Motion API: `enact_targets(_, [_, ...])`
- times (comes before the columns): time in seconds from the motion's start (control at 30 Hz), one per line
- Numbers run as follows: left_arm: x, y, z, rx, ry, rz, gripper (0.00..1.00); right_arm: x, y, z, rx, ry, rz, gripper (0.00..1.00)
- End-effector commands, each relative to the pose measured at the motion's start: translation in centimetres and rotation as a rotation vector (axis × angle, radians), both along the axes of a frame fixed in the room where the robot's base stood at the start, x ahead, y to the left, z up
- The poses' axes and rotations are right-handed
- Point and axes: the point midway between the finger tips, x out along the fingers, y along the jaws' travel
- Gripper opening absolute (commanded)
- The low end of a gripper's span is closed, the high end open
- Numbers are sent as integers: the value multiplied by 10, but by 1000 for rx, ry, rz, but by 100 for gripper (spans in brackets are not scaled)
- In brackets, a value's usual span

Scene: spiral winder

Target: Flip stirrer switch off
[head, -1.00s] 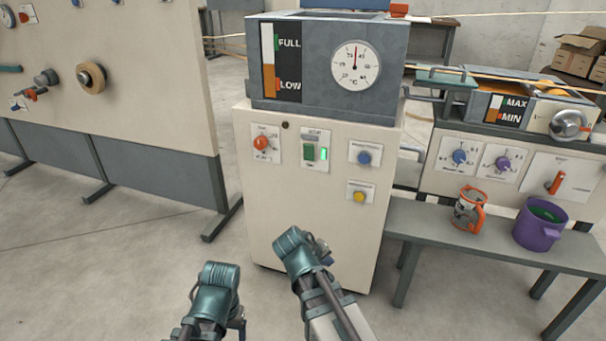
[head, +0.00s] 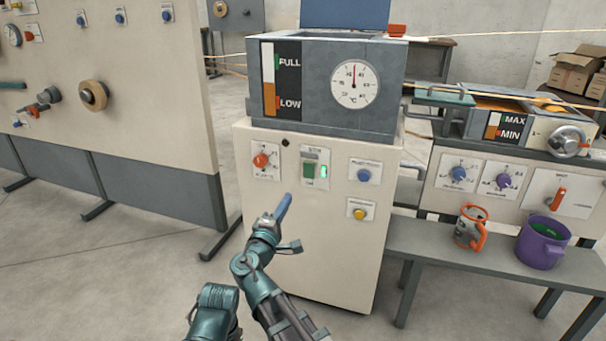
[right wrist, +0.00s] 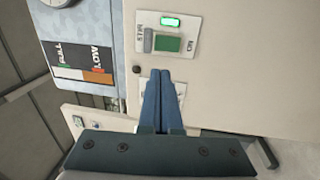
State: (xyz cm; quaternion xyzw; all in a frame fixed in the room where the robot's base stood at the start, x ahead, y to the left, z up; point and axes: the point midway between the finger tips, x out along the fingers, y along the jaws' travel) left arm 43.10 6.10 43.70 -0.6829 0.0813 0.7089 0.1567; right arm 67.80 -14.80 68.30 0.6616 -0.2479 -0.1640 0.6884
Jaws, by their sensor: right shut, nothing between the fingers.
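The stirrer switch is a green rocker (head: 309,170) on a pale plate on the front of the white cabinet. A small lamp (head: 323,171) beside it glows green. It also shows in the right wrist view as a green rocker (right wrist: 167,44) with the lit lamp (right wrist: 171,21) above it. My right gripper (head: 287,197) is shut and empty, its blue fingers pointing up towards the panel, below and left of the switch. In the right wrist view the shut fingertips (right wrist: 163,72) lie just below the switch plate, apart from the rocker. My left gripper's fingers are not visible.
An orange knob (head: 261,160) is left of the switch; a blue button (head: 363,175) and a yellow button (head: 359,214) are to its right. A grey tank (head: 325,95) with a dial stands above. A mug (head: 467,231) and purple pot (head: 541,250) stand on a bench at right.

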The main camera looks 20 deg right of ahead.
Motion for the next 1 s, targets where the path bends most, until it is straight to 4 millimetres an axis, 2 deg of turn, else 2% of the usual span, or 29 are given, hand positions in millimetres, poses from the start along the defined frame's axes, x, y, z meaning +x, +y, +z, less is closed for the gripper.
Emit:
enact_targets(0.23, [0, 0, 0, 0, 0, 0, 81, 1, -1, 0, 1, 0, -1, 0])
enact_targets(0.37, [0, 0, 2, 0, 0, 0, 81, 10, -6, 1, 2, 1, -2, 0])
enact_targets(0.8, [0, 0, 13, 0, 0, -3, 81, 81, -54, 12, 3, 2, -4, 0])
enact_targets(1.0, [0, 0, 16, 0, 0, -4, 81, 104, -69, 15, 2, 1, -3, 0])
